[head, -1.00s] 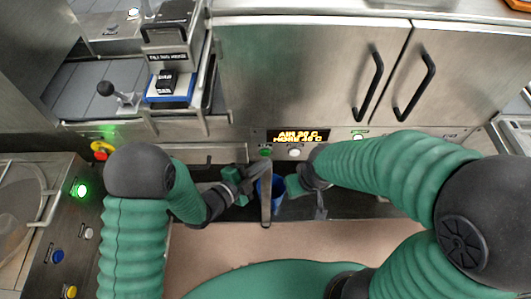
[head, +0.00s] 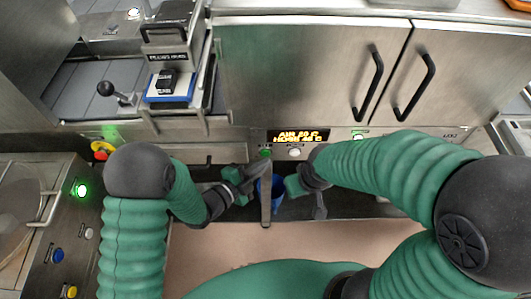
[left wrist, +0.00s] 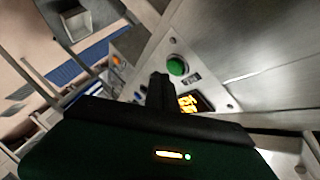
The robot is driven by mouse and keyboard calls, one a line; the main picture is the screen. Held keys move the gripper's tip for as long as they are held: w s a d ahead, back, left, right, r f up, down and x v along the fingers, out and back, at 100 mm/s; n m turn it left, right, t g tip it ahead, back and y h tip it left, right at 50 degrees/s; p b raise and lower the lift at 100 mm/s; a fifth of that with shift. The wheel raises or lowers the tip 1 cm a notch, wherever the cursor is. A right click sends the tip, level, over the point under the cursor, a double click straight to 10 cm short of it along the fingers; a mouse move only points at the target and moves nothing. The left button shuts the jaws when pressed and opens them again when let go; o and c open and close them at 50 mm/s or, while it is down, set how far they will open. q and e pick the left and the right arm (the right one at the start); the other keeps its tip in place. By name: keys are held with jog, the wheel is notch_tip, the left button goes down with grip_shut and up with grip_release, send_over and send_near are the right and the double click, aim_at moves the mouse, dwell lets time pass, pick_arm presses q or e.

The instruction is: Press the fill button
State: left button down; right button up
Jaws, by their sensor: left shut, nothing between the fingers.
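A green button (head: 265,153) sits on the steel panel left of a white button (head: 295,153), below a lit yellow display (head: 298,136). The green button also shows in the left wrist view (left wrist: 177,66), with a small label beside it that I cannot read.
A grey upright bar (head: 266,205) stands between my grippers, with a blue object (head: 277,189) behind it. Cabinet doors with black handles (head: 370,85) are above. A side console (head: 65,240) with a lit green button (head: 81,190) is at left. A lever (head: 107,90) stands at upper left.

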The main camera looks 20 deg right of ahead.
pick_arm(q)
jog(key=shift+w+d+r, duration=0.1)
jog(key=shift+w, duration=0.3)
jog(key=shift+w+d, duration=0.1)
jog(key=shift+w, duration=0.3)
dwell(0.8)
jog(key=shift+s+a+b, duration=0.25)
jog(key=shift+s+b, duration=0.1)
jog(key=shift+s, duration=0.5)
jog(key=shift+s, duration=0.1)
jog(key=s, duration=0.2)
jog(key=s+a, duration=0.1)
jog(key=s, duration=0.1)
jog(key=shift+s+a, duration=0.15)
jog(key=shift+s, duration=0.15)
dwell(0.4)
